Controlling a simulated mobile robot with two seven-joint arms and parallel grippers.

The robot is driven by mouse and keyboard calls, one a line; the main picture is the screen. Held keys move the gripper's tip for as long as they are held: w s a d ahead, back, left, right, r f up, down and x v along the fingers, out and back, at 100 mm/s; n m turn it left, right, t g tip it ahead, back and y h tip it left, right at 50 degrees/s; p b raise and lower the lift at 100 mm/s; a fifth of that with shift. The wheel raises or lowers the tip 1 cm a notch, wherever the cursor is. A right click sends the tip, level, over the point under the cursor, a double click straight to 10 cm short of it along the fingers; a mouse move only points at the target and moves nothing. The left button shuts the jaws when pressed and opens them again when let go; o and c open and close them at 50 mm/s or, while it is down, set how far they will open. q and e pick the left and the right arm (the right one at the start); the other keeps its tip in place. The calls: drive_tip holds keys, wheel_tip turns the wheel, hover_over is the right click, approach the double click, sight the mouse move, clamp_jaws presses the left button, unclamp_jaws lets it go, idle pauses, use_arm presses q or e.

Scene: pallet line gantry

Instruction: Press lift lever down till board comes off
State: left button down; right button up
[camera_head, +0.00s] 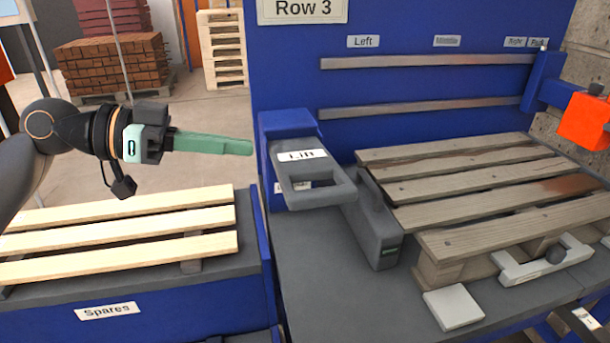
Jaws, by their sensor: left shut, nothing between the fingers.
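The lift lever (318,187) is a grey looped handle with a "Lift" label, set in a blue housing (287,127) at the left of the work table. A pallet with worn grey-brown boards (480,187) lies on the table to the right of the lever. A grey block-like unit (374,222) stands between the lever and the pallet's left side. My left gripper (250,147) is shut and empty, its green fingers pointing right. Its tips are just left of the blue housing, apart from the lever's handle in the picture. My right gripper is not in view.
A "Spares" bench (105,310) with pale boards stands below my left arm. An orange-red block (584,121) on a blue arm is at the right. A light square pad (453,307) and a white handled piece (541,261) lie by the pallet's front. A blue panel (410,75) rises behind.

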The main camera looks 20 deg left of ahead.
sight(304, 191)
use_arm(q)
drive_tip(key=shift+w+d, duration=0.1)
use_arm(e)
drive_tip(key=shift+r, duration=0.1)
